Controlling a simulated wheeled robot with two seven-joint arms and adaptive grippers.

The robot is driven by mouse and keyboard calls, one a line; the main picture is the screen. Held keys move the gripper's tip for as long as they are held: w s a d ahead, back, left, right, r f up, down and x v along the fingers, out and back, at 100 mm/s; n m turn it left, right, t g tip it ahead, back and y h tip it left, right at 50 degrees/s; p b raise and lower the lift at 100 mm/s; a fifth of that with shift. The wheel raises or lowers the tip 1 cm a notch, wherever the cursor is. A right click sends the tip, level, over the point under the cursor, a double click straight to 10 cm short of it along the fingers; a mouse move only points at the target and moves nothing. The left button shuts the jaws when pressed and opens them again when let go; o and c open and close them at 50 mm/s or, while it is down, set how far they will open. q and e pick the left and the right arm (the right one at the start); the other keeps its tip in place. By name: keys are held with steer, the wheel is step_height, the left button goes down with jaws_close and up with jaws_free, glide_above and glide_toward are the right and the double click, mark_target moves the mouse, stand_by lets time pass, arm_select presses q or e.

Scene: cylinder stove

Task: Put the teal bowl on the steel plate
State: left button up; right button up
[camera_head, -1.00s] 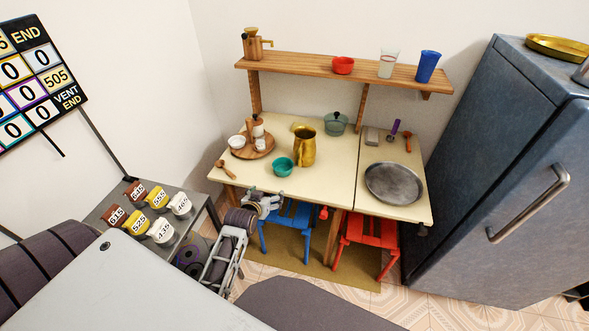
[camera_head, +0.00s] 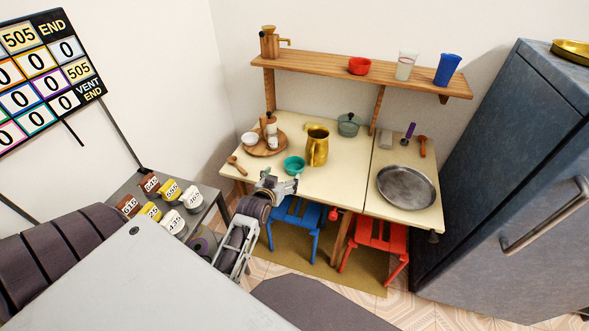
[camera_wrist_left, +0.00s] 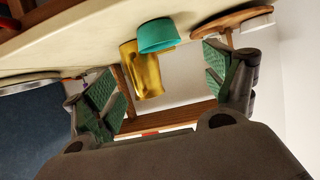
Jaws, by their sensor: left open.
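The teal bowl (camera_head: 294,165) sits upright on the cream table, in front of the gold pitcher. In the left wrist view the teal bowl (camera_wrist_left: 157,37) shows upside down between the finger pads, farther off. The steel plate (camera_head: 407,187) is a round grey pan-like dish at the table's right part, empty. My left gripper (camera_head: 282,183) is at the table's front edge, just in front of and below the bowl, apart from it. In the wrist view my left gripper (camera_wrist_left: 165,85) is open with green pads and nothing between them. My right gripper is not in view.
The gold pitcher (camera_head: 317,147) stands right behind the bowl. A round wooden tray (camera_head: 259,150) with cups is to the left, with a wooden spoon (camera_head: 236,165) near it. A lidded pot (camera_head: 349,124) stands at the back. The table between bowl and plate is clear.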

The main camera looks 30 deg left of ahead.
mark_target(288, 171)
arm_select(q)
steer(key=shift+x, duration=3.4)
steer(key=shift+b+x, duration=0.3)
steer(key=shift+x, duration=0.5)
steer(key=shift+w+a, duration=0.1)
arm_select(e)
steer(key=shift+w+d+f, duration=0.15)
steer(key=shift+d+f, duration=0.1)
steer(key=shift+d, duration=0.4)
